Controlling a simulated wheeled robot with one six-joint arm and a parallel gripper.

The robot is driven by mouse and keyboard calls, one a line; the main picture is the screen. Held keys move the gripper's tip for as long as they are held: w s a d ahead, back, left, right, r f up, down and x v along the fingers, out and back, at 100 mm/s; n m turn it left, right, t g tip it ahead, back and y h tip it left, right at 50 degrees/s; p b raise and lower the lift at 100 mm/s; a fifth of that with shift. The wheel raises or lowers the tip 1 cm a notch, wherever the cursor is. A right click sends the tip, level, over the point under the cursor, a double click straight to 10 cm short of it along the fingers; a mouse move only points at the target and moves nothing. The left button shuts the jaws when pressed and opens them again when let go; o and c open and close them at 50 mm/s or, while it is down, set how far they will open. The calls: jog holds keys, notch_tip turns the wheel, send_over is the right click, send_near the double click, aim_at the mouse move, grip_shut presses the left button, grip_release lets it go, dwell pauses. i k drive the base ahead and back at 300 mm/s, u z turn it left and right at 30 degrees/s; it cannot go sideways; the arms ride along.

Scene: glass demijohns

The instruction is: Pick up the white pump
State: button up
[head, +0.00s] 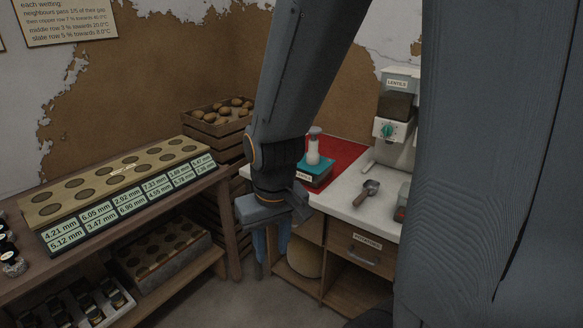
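The white pump (313,150) is a small white bottle shape with a grey top. It stands upright on a teal-topped block (316,168) with a label on its front, over a red mat on the white counter. My gripper (271,248) hangs to the left of the counter's front edge, lower in the picture than the pump and apart from it. Its blue fingers point down and look parted, with nothing seen between them. My arm passes close to the left of the pump in the picture but leaves it visible.
On the white counter (345,207) are a metal scoop (369,191) and a grinder-like machine (396,125). At left, a wooden bench holds a board with round hollows (120,180); a crate (215,130) of brown round things stands behind.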

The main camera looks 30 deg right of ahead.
aim_at(312, 155)
jog(key=z, duration=0.6)
jog(key=i, duration=1.2)
jog(key=z, duration=0.05)
